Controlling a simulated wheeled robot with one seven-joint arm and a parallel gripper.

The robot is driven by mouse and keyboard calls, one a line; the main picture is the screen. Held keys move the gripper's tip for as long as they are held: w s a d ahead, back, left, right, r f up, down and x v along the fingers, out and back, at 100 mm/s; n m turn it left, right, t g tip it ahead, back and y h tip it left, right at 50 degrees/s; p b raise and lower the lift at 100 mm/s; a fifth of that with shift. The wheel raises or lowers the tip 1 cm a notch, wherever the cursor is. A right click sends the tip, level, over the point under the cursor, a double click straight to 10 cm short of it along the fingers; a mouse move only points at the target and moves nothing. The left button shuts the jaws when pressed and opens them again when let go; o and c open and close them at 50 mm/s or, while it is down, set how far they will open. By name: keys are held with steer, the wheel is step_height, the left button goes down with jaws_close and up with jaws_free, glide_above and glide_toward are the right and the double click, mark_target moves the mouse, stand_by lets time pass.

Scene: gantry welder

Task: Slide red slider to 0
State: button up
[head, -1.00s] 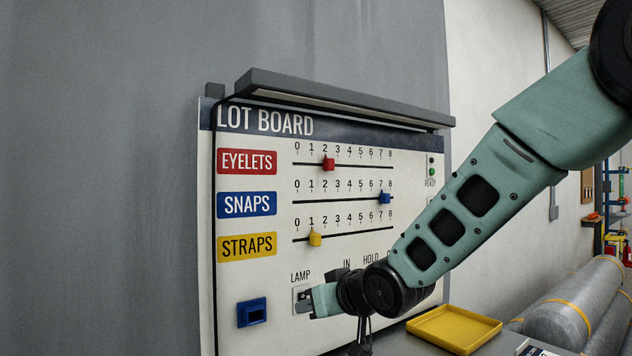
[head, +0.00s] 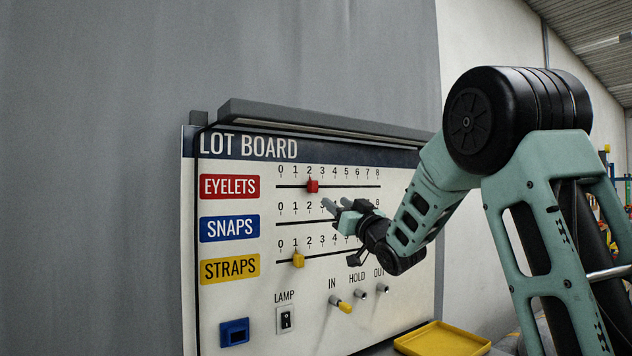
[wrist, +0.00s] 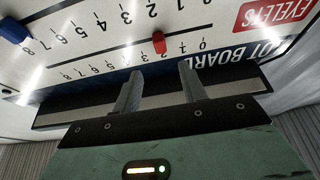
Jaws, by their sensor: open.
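The red slider (head: 312,186) sits near 2 on the top EYELETS track (head: 350,187) of the lot board, whose scale runs 0 to 8 from left to right. It also shows in the wrist view (wrist: 158,43), where the board appears upside down. My gripper (head: 336,204) is open and empty, a little below and right of the red slider in the head view. In the wrist view the two fingers (wrist: 160,75) stand apart, with the red slider beyond their tips and between them. The fingers do not appear to touch it.
The blue slider (wrist: 12,30) shows in the wrist view; my arm hides it in the head view. The yellow slider (head: 298,259) is on the STRAPS track. A dark lamp hood (head: 320,118) juts out above the board. Below are the lamp switch (head: 286,319) and a yellow tray (head: 445,340).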

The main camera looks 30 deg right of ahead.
mark_target(316, 187)
steer(key=p+x, duration=0.4)
steer(key=x, duration=0.5)
steer(key=shift+w+r, duration=0.3)
steer(key=shift+w+r+p, duration=0.1)
steer(key=shift+w+p, duration=0.35)
steer(key=shift+w, duration=0.15)
